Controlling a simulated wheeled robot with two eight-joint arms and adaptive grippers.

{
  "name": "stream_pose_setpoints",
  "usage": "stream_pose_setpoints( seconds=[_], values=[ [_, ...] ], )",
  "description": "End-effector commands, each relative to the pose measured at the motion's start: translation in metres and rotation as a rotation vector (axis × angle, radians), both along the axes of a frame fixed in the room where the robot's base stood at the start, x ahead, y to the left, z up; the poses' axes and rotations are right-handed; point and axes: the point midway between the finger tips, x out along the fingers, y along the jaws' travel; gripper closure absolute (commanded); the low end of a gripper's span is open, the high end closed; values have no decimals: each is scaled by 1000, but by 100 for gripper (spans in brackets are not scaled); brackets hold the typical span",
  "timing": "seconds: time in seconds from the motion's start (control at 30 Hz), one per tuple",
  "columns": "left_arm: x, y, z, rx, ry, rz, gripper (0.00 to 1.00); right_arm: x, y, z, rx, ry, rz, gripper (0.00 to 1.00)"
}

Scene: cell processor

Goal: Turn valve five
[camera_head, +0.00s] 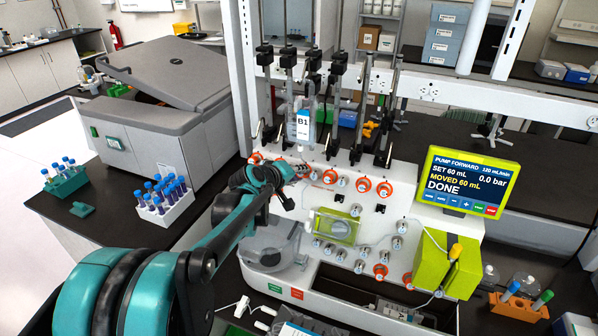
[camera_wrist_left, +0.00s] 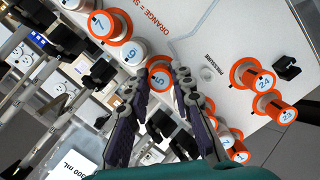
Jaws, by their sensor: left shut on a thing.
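Valve five (camera_wrist_left: 159,79) is a round knob with an orange collar and a pale face marked 5, on the white front of the cell processor (camera_head: 398,205). In the left wrist view its face shows between the two fingers of my left gripper (camera_wrist_left: 162,78). The fingers are shut on it from both sides. In the head view my left gripper (camera_head: 298,178) reaches the upper valve row from the left, and the wrist partly hides the valves there. My right gripper is not in view.
Valve six (camera_wrist_left: 131,49) and orange-collared valve seven (camera_wrist_left: 103,24) sit close beside valve five. A bag marked B1 (camera_head: 303,124) hangs above the row. The green-framed screen (camera_head: 464,182) reads DONE, 0.0 bar. A tube rack (camera_head: 165,212) stands at left.

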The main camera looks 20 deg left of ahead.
Motion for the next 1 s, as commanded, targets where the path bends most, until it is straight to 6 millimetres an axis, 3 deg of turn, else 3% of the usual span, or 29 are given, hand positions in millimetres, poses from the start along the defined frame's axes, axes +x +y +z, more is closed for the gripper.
stream_pose_setpoints(
  seconds=[0.33,0.9,0.93,1.0],
  values=[
    [0,-1,0,132,9,-58,100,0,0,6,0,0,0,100],
    [0,-1,-1,158,10,-69,100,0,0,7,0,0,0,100],
    [0,-1,-1,157,11,-68,70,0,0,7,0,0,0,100],
    [0,-1,-1,157,11,-68,56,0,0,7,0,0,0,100]
  ],
)
